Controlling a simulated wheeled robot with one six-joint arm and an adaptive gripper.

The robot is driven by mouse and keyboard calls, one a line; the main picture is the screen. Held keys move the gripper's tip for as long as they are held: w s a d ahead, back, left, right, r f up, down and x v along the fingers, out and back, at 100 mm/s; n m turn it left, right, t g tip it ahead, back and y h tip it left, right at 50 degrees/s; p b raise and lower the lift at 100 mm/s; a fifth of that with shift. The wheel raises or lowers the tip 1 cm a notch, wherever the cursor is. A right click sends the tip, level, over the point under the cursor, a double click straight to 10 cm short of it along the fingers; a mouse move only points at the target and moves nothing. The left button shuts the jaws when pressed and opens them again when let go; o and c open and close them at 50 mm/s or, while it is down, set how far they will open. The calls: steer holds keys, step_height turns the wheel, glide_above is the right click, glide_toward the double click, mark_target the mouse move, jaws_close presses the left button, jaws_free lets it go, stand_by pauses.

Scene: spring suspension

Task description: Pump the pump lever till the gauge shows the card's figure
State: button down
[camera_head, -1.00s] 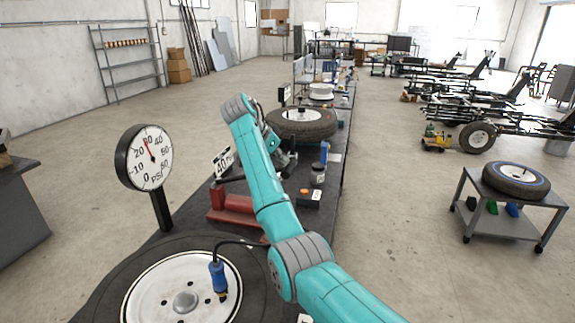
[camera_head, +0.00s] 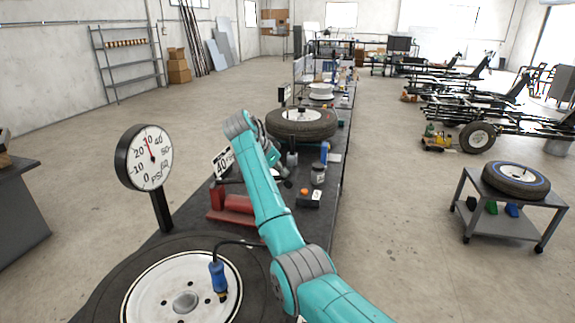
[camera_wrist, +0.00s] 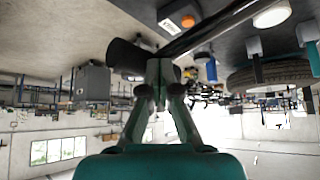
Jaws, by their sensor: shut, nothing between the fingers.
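The round white gauge (camera_head: 151,158) stands on a black post at the left; its red needle points close to 30. The red pump body (camera_head: 232,206) lies on the bench behind my arm. In the wrist view, a dark lever rod (camera_wrist: 215,28) with a thick black grip (camera_wrist: 128,57) crosses just beyond my fingertips. My gripper (camera_wrist: 160,72) is shut and empty, at or very near the grip; I cannot tell whether they touch. My arm mostly hides the gripper in the head view.
A wheel with a blue hose chuck (camera_head: 218,277) lies at the front of the bench. A tyre (camera_head: 302,122) lies farther back. A jar (camera_head: 318,173), a blue bottle (camera_head: 324,152) and a small box with an orange top (camera_head: 308,198) stand right of my arm.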

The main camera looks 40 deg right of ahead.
steer(key=a, duration=0.1)
steer(key=a+r, duration=0.1)
steer(key=a, duration=0.1)
stand_by(0.4)
step_height(320, 180, up, 10)
stand_by(0.4)
steer(key=s+a+r+n+t, duration=0.3)
steer(key=r+n+t, duration=0.1)
steer(key=n, duration=0.4)
steer(key=shift+a+r+h, duration=0.15)
steer(key=shift+r+h, duration=0.25)
steer(key=shift+r, duration=0.45)
